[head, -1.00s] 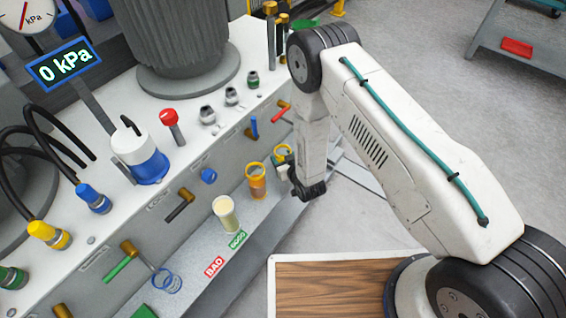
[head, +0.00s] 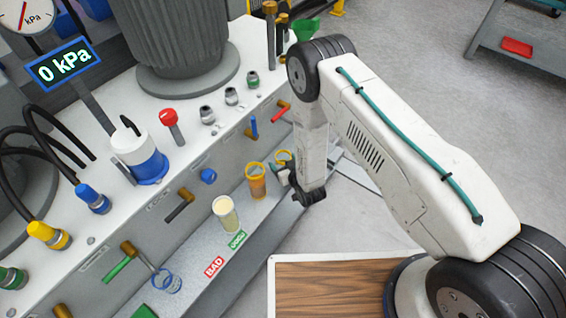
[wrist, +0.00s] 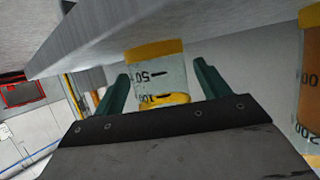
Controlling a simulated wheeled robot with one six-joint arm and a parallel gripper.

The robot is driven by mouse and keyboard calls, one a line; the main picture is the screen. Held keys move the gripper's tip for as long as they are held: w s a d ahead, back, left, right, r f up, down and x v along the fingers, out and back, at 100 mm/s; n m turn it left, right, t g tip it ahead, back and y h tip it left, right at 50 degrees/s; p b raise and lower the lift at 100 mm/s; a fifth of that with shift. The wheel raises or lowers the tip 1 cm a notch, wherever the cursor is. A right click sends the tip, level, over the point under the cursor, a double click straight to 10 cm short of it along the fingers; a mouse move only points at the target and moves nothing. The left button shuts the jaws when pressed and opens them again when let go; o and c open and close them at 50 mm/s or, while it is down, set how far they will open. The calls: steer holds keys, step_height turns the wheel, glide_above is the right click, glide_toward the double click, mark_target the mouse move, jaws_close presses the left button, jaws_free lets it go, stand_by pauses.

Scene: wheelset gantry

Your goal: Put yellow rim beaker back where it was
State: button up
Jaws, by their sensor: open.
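The yellow rim beaker (wrist: 157,75) shows in the wrist view between the two green fingers of my gripper (wrist: 162,71), with markings 50 and 100 on its clear wall. The fingers are open, one on each side, and I cannot tell whether either touches it. In the head view its yellow rim (head: 284,156) shows at the far end of the shelf, beyond the orange beaker. My gripper (head: 281,174) and wrist hide most of its body there.
An orange beaker (head: 257,182) stands close by, then a beaker of pale liquid (head: 226,213) behind the GOOD label (head: 237,240). A blue rim beaker (head: 167,281) is nearer, past the BAD label (head: 215,267). Coloured valve handles stick out above the shelf (head: 205,240).

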steer(key=v, duration=1.2)
steer(key=w+d+r+m+g+h, duration=0.1)
steer(key=w+r, duration=0.4)
steer(key=r, duration=0.2)
steer(key=w+d+r+g+h, duration=0.1)
steer(key=w+r, duration=0.4)
steer(key=r, duration=0.2)
steer(key=s+d+r+m+g+h, duration=0.1)
steer(key=d+r, duration=0.3)
steer(key=r, duration=0.4)
steer(key=s+d+r+m+g+h, duration=0.1)
steer(key=s+d+r+g, duration=0.15)
steer(key=r, duration=0.65)
steer(key=s+d+r+g+h, duration=0.1)
steer(key=s+d+r, duration=0.3)
steer(key=s+r, duration=0.25)
steer(key=s+d+r+g, duration=0.1)
steer(key=s+d+r, duration=0.3)
steer(key=s+r, duration=0.25)
steer(key=s+d+r+m+g, duration=0.1)
steer(key=s+d+r, duration=0.1)
steer(key=s, duration=0.7)
steer(key=s+d+r+m+g, duration=0.1)
steer(key=s+r+g, duration=0.1)
steer(key=s+r, duration=0.3)
steer(key=s, duration=0.4)
steer(key=shift+d+h, duration=0.3)
steer(key=shift+d, duration=0.1)
